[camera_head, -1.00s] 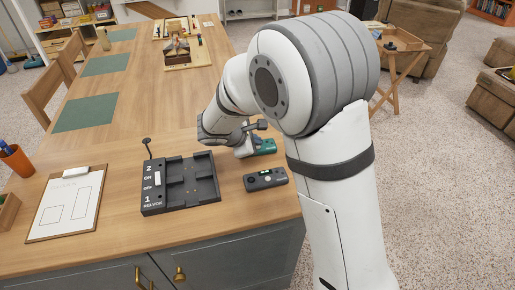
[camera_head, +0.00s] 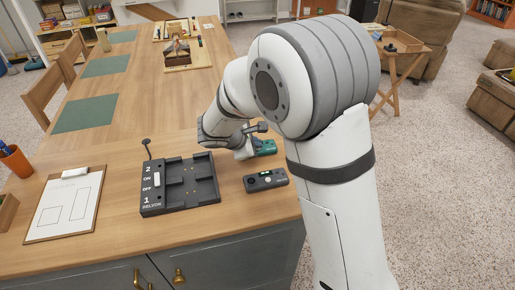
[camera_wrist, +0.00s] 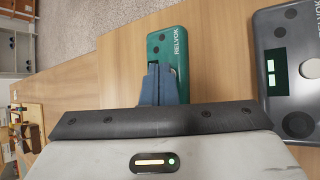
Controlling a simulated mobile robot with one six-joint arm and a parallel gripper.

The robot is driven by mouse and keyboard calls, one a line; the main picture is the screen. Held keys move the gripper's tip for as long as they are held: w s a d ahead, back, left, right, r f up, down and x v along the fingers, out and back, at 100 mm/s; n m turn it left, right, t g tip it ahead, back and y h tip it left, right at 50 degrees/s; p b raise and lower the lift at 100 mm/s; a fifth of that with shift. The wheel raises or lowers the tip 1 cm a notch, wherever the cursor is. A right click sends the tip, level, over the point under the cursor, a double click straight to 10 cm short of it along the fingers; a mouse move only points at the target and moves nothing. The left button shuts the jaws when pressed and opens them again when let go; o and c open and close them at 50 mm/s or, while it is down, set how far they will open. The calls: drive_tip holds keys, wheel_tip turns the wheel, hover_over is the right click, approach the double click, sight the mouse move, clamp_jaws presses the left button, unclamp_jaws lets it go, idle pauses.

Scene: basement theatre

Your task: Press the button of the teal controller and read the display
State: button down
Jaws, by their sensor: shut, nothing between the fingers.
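The teal controller (camera_wrist: 168,48), marked RELVOK, lies on the wooden table. In the head view, its right part (camera_head: 266,147) shows beyond my gripper (camera_head: 243,153). In the wrist view, my gripper (camera_wrist: 153,68) is shut and empty, its blue-grey fingers over the controller's lower left part. I cannot tell whether the fingertips touch it. Its button and display are not visible; my fingers and wrist hide part of it.
A dark grey controller (camera_head: 265,180) lies nearer the front edge; its lit display shows in the wrist view (camera_wrist: 276,72). A black RELVOK tray (camera_head: 207,190) and a clipboard (camera_head: 42,232) lie to the left.

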drive_tip(key=shift+r, duration=0.15)
drive_tip(key=shift+r+p, duration=0.45)
drive_tip(key=shift+r, duration=0.15)
drive_tip(key=shift+r+p, duration=1.85)
drive_tip(key=shift+r, duration=0.75)
drive_tip(key=shift+f, duration=0.1)
drive_tip(key=s+d+r+m+g+y+p, duration=0.1)
drive_tip(key=s+d+r+m+g, duration=0.1)
drive_tip(key=s+d+r+m, duration=0.35)
drive_tip(key=s+d+r+m+g+y+p, duration=0.1)
drive_tip(key=s+d+r+m+g, duration=0.2)
drive_tip(key=s+d+m, duration=0.6)
drive_tip(key=s+d+r+m+y+p, duration=0.1)
drive_tip(key=s+m, duration=0.4)
drive_tip(key=s, duration=0.5)
drive_tip(key=d+r+y, duration=0.1)
drive_tip(key=y, duration=0.1)
drive_tip(key=shift+s+d+y, duration=0.2)
drive_tip(key=shift+s+y, duration=0.1)
drive_tip(key=shift+s, duration=0.1)
